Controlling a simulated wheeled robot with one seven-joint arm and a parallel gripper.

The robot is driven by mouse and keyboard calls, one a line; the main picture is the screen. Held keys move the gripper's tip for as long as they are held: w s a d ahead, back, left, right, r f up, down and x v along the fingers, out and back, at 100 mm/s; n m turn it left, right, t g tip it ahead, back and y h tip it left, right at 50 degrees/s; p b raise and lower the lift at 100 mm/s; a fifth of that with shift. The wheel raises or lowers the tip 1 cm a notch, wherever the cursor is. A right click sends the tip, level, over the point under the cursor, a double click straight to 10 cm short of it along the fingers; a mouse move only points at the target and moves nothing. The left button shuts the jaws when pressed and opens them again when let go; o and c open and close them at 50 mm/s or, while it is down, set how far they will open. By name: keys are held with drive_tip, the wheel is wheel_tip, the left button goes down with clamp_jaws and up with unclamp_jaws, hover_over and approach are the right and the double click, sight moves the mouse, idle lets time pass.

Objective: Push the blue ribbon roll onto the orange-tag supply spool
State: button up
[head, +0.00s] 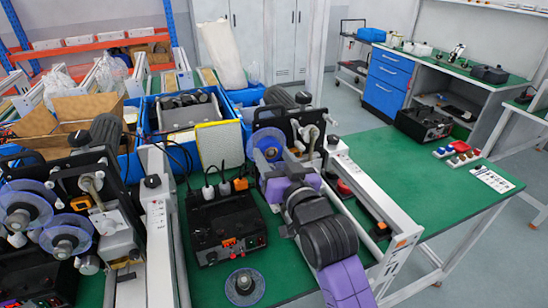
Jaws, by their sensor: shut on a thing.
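My gripper (272,176) is at the front of the right-hand coder (292,118), with my purple and black arm reaching up to it from the bottom right. It is shut, its fingers at a blue translucent disc (267,139) that I take as the blue ribbon roll. The gripper and wrist hide the lower part of the roll and much of the coder front. I cannot tell whether the roll is around the supply spool or in front of it. A small orange part (300,145) shows on the coder, right of the roll; I cannot tell if it is the orange tag.
A black control box (230,225) with plugs stands left of my arm. A dark disc (244,287) lies on the green table in front of it. Another coder (75,200) with blue discs stands at left. Metal rails flank the box and arm.

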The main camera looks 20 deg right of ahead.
drive_tip(key=o, duration=1.3)
drive_tip(key=shift+o, duration=0.2)
drive_tip(key=s+r+t+b, duration=0.2)
drive_tip(key=s+r, duration=0.1)
drive_tip(key=s, duration=0.9)
drive_tip(key=s+f+g, duration=0.1)
drive_tip(key=s+f, duration=0.4)
drive_tip(key=s, duration=0.6)
drive_tip(key=s+f+n+g, duration=0.1)
drive_tip(key=s+f, duration=0.5)
drive_tip(key=s, duration=0.6)
drive_tip(key=s+f+n+g, duration=0.1)
drive_tip(key=s+f+g, duration=0.2)
drive_tip(key=s, duration=0.9)
wheel_tip(320, 180, down, 3)
drive_tip(key=shift+s+f, duration=0.15)
